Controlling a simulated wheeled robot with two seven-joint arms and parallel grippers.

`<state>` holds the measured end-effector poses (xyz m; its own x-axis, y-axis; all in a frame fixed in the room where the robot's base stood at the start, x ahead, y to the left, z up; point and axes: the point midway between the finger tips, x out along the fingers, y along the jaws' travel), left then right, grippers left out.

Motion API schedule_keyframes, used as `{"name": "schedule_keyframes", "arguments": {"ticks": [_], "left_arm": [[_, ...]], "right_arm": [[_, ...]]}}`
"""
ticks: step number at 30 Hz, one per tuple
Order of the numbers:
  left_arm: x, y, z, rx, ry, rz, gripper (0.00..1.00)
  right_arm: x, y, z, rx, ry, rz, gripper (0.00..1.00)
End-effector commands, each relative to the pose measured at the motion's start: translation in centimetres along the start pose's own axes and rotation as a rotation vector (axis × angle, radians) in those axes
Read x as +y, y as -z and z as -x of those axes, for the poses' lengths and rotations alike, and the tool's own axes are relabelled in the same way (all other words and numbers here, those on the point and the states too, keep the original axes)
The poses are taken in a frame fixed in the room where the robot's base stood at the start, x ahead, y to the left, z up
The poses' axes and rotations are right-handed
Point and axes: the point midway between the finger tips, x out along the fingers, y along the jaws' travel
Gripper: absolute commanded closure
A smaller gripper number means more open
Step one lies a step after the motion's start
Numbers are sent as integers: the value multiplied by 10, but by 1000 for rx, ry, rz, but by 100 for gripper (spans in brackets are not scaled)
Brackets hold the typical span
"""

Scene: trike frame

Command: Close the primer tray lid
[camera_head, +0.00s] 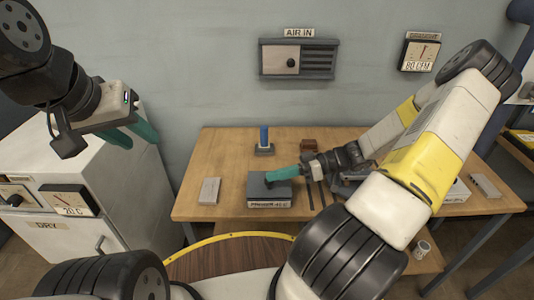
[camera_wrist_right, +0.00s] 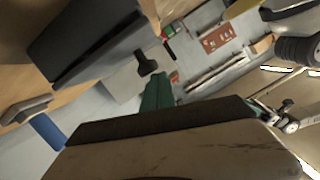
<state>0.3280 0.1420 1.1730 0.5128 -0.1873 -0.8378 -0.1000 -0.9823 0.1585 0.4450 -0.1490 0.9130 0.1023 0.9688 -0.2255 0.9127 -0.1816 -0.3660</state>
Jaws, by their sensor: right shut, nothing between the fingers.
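The primer tray (camera_head: 257,190) is a dark grey box with a white label on its front, on the wooden table. Its dark top looks flat from the head; I cannot tell whether the lid is fully down. A dark box, likely the tray, shows at upper left in the right wrist view (camera_wrist_right: 85,38). My right gripper (camera_head: 270,176) is shut and empty, its green fingers over the tray's top; I cannot tell whether they touch it. Its green fingers also show in the wrist view (camera_wrist_right: 156,92). My left gripper (camera_head: 133,137) is open and empty, left of the table beside the white cabinet.
A blue cylinder on a dark base (camera_head: 264,137) stands behind the tray. A small brown block (camera_head: 309,146) is at the back. A pale block (camera_head: 209,190) lies left of the tray. Dark strips (camera_head: 320,192) lie to its right. The white cabinet (camera_head: 95,190) stands at left.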

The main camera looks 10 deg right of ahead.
Motion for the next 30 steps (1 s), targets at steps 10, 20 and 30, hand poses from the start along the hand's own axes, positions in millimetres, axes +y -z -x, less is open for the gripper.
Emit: {"name": "schedule_keyframes", "arguments": {"ticks": [10,20,30], "left_arm": [[0,0,0,0,0,0,64],[0,0,0,0,0,0,64],[0,0,0,0,0,0,64]], "right_arm": [[-2,-8,-2,-1,1,-1,100],[-2,-10,-2,-5,0,-3,100],[3,8,0,-8,2,2,100]]}}
